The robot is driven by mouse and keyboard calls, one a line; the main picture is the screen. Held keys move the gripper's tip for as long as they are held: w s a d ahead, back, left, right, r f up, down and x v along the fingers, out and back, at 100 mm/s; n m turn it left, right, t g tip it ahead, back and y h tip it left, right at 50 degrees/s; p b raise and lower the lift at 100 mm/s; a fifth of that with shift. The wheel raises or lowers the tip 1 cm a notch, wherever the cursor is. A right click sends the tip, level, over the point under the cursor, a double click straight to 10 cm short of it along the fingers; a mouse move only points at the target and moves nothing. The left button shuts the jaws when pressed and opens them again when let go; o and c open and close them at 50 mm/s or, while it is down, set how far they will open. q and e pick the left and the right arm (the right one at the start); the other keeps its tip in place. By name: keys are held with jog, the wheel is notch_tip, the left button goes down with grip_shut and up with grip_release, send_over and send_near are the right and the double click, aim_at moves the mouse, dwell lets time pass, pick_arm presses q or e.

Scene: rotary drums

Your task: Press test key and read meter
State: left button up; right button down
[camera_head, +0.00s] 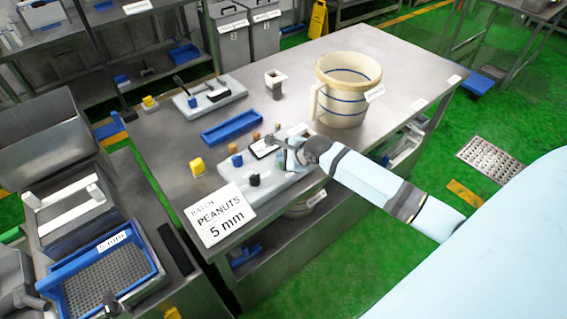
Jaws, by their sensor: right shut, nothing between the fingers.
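A low grey device (238,178) lies on the steel table, with several small parts on top. A dark-framed white panel (263,148) that looks like its meter sits at its back; its reading is too small to make out. Small blue, black and orange-brown pieces stand on and around the device, and I cannot tell which one is the test key. My right gripper (284,155) is shut and empty over the right part of the device, close to the panel. Whether it touches anything is unclear, and it hides part of the device. My left gripper is not in view.
A white card reading "BATCH PEANUTS 5 mm" (221,213) stands at the table's front edge. A cream bucket (343,108), an empty blue tray (231,127) and a second grey device (191,107) stand behind. A sieve tray (115,278) is at lower left.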

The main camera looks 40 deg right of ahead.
jog(key=shift+f, duration=0.45)
jog(key=shift+r, duration=0.1)
dwell(0.4)
jog(key=shift+r+p, duration=0.85)
jog(key=shift+p, duration=0.55)
notch_tip(320, 180, up, 3)
jog(key=p, duration=0.3)
jog(key=shift+r+p, duration=0.1)
jog(key=shift+p, duration=0.3)
jog(key=shift+r, duration=0.9)
